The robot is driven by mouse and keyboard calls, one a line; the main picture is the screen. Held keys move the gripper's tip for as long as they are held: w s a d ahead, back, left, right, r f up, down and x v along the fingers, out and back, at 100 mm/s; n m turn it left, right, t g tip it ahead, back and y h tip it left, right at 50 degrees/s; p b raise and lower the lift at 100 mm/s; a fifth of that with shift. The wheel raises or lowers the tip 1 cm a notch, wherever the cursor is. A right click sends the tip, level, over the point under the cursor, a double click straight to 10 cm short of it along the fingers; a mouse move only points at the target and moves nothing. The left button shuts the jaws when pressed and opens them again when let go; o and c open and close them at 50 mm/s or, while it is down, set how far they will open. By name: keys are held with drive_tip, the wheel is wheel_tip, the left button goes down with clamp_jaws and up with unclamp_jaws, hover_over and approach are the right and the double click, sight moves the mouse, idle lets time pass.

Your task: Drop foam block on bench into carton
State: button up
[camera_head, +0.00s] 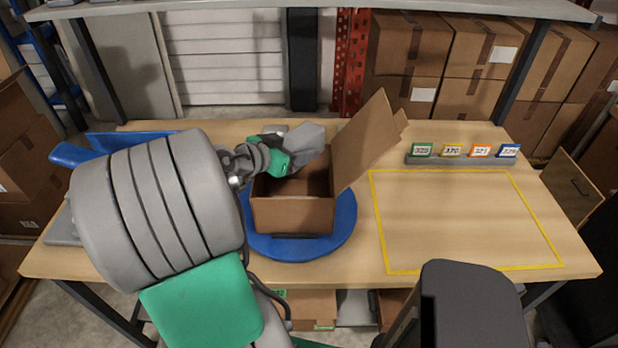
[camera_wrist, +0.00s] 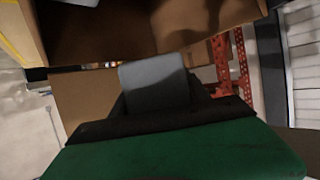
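The open brown carton (camera_head: 292,214) stands on a blue round plate on the bench, with a flap raised at its right; cardboard walls also fill much of the wrist view (camera_wrist: 110,35). My gripper (camera_head: 297,150) is over the back part of the carton. A grey block (camera_wrist: 155,82), which looks like the foam block, sits at the fingertips in the wrist view and appears gripped. In the head view a grey shape (camera_head: 308,139) extends from my green hand above the carton opening. The fingers themselves are mostly hidden.
The blue plate (camera_head: 340,228) lies under the carton. A yellow-outlined area (camera_head: 460,225) on the right of the bench is empty. Numbered coloured tags (camera_head: 465,152) stand behind it. A blue tray (camera_head: 105,145) is at the left, partly behind my arm.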

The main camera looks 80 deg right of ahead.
drive_tip(key=o, duration=0.5)
drive_tip(key=shift+o, duration=0.2)
drive_tip(key=b+v, duration=0.1)
drive_tip(key=v, duration=0.7)
drive_tip(key=shift+d, duration=0.1)
